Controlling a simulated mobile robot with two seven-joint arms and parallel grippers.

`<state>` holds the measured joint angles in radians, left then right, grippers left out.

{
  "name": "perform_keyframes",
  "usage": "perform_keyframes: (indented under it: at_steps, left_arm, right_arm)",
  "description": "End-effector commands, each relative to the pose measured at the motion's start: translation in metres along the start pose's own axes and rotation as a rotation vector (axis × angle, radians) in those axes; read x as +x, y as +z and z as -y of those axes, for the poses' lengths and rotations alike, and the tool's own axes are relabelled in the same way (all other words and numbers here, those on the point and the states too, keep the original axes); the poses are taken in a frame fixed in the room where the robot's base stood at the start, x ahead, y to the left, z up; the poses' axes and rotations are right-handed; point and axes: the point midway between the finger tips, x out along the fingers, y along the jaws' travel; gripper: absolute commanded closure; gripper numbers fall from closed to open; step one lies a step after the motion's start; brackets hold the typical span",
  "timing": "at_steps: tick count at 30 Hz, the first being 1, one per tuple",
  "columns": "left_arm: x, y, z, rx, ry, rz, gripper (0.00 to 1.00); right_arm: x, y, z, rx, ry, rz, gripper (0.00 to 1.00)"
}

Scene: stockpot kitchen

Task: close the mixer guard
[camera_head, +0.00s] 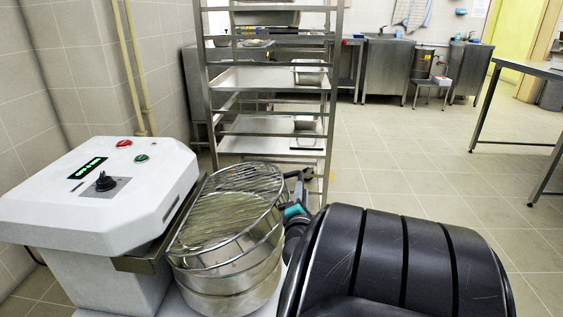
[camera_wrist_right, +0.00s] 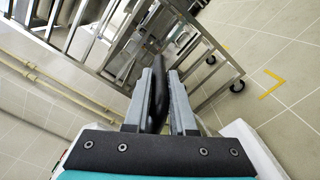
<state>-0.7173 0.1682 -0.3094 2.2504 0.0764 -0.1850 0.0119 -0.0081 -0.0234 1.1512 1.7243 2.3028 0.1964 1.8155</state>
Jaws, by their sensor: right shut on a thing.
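The mixer (camera_head: 95,200) stands at the left, with a white head, a black knob and a lit display. Its steel bowl (camera_head: 232,278) is below and right of the head. The wire guard (camera_head: 225,215) spans the bowl's top; whether it sits fully flat on the rim I cannot tell. My right gripper (camera_head: 300,183) is at the guard's right side, partly hidden by my own arm. In the wrist view its two grey fingers (camera_wrist_right: 165,90) are shut on a black handle (camera_wrist_right: 157,92), apparently the guard's. My left gripper is not in view.
A tall steel rack (camera_head: 271,77) with trays stands just behind the bowl, near my right gripper. A steel table (camera_head: 530,68) stands at the far right. Sinks and cabinets (camera_head: 387,70) line the back wall. The tiled floor between is clear.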

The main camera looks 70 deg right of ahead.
Motion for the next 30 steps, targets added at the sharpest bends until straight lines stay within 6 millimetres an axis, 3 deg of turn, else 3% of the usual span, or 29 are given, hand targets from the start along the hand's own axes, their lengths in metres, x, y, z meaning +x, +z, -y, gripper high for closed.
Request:
perform_keyframes:
  at_steps: [3,12,21,30]
  left_arm:
    - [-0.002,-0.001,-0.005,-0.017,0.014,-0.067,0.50]
    - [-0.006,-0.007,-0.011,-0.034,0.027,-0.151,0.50]
    - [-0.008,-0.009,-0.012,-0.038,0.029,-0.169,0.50]
    - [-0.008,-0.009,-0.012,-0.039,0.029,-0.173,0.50]
  right_arm:
    - [-0.001,-0.014,0.029,0.087,-0.002,-0.010,1.00]
    - [-0.001,-0.035,0.076,0.245,0.003,-0.011,1.00]
    - [0.000,-0.054,0.102,0.340,0.008,-0.014,1.00]
    - [0.001,-0.063,0.113,0.378,0.012,-0.016,1.00]
